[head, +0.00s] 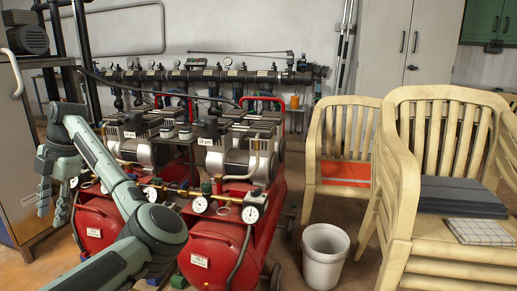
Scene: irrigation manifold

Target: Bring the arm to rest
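My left gripper (52,214) hangs at the far left of the head view, fingers pointing down. Its two fingers stand apart with a gap between them, and I see nothing held there. My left arm (105,165) comes up from the bottom left and bends over to the gripper. The gripper shows in front of the grey cabinet side and the left end of the red compressors. My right gripper and arm are not in view.
Two red compressors (215,245) with gauges stand close behind my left arm. A dark pipe manifold (190,76) runs along the wall. A grey cabinet (30,140) is at far left.

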